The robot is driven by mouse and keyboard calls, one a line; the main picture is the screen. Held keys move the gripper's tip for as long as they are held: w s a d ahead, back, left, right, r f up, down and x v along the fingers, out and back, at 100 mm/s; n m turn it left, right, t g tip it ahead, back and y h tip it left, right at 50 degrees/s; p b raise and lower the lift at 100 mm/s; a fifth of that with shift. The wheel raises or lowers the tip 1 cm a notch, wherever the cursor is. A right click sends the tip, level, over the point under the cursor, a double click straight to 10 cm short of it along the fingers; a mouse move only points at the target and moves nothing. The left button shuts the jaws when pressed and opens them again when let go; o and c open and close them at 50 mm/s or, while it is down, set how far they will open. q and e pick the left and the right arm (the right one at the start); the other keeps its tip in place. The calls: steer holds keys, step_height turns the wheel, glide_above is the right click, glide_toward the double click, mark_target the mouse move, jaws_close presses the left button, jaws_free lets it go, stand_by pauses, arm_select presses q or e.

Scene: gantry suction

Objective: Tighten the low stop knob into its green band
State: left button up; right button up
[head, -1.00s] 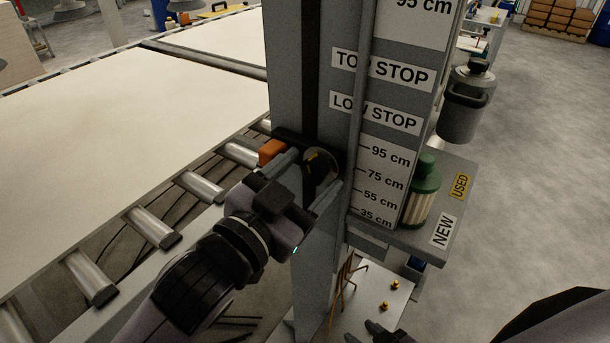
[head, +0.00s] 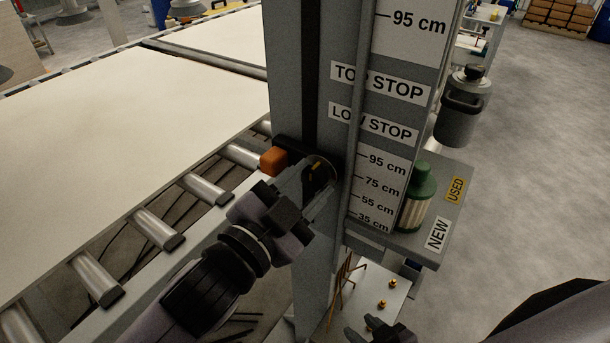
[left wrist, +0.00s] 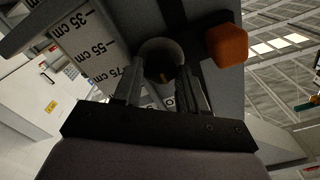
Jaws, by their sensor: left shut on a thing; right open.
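The low stop knob (head: 325,168) is a dark round knob with a small yellowish mark, on the front of the grey column below the LOW STOP label (head: 374,122). My left gripper (head: 318,183) is shut on it, coming from the lower left. In the left wrist view the knob (left wrist: 160,52) sits between the two fingers, which hide part of its rim. I cannot make out a green band in either view. My right gripper (head: 376,331) is open and empty at the bottom edge of the head view, away from the column.
An orange block (head: 273,160) is close to the left of the knob. The roller conveyor (head: 157,229) with pale sheets lies left. A shelf (head: 428,246) on the right holds a green-capped filter (head: 418,196); a grey canister (head: 462,112) hangs above. Small brass parts (head: 382,304) lie below.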

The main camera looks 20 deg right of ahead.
arm_select(q)
steer(key=shift+m+p, duration=0.8)
steer(key=shift+m, duration=0.7)
steer(key=o, duration=1.1)
steer(key=shift+c, duration=0.2)
steer(key=v, duration=0.7)
steer(key=shift+b, duration=0.4)
steer(key=shift+s, duration=0.1)
